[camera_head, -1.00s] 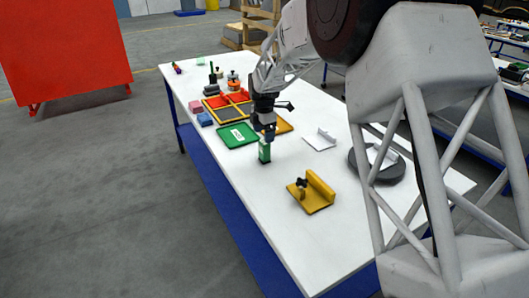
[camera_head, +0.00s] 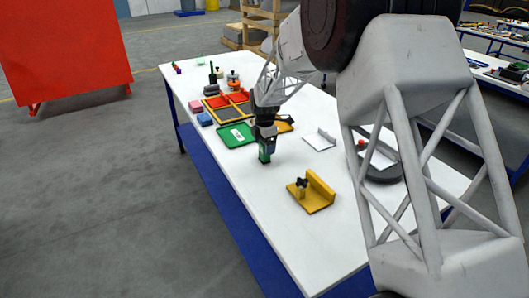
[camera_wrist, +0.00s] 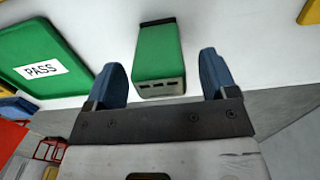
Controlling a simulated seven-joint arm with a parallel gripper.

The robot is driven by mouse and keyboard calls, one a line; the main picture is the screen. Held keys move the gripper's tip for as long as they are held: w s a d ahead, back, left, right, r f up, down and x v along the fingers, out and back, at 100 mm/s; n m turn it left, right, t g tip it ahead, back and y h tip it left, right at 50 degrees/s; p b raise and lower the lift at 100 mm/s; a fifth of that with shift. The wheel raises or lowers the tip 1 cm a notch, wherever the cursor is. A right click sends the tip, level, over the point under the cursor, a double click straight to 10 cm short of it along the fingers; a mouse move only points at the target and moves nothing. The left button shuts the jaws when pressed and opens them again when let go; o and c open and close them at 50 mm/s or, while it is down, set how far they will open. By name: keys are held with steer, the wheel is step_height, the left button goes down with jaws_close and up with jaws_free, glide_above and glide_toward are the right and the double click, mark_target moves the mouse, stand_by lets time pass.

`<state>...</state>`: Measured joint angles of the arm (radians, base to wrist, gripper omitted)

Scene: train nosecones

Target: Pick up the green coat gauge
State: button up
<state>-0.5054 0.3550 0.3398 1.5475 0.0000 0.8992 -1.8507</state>
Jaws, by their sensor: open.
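The green coat gauge (camera_wrist: 158,55) is a small green block with a dark far end and small dark slots on its near face. It stands on the white table, and in the head view the gauge (camera_head: 263,156) is partly hidden by my gripper. My gripper (camera_wrist: 162,78) is open, with one blue finger to each side of the gauge in the wrist view. Gaps show between the fingers and the gauge, so it is not gripped. In the head view my gripper (camera_head: 266,146) is low over the gauge.
A green PASS tray (camera_head: 237,135) lies just left of the gauge; it also shows in the wrist view (camera_wrist: 62,80). A yellow fixture with a black knob (camera_head: 312,193) stands to the front right. A white angled piece (camera_head: 320,140) lies right. The table (camera_head: 265,210) is clear in front.

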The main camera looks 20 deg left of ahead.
steer(key=shift+f, duration=1)
steer(key=c, duration=1.1)
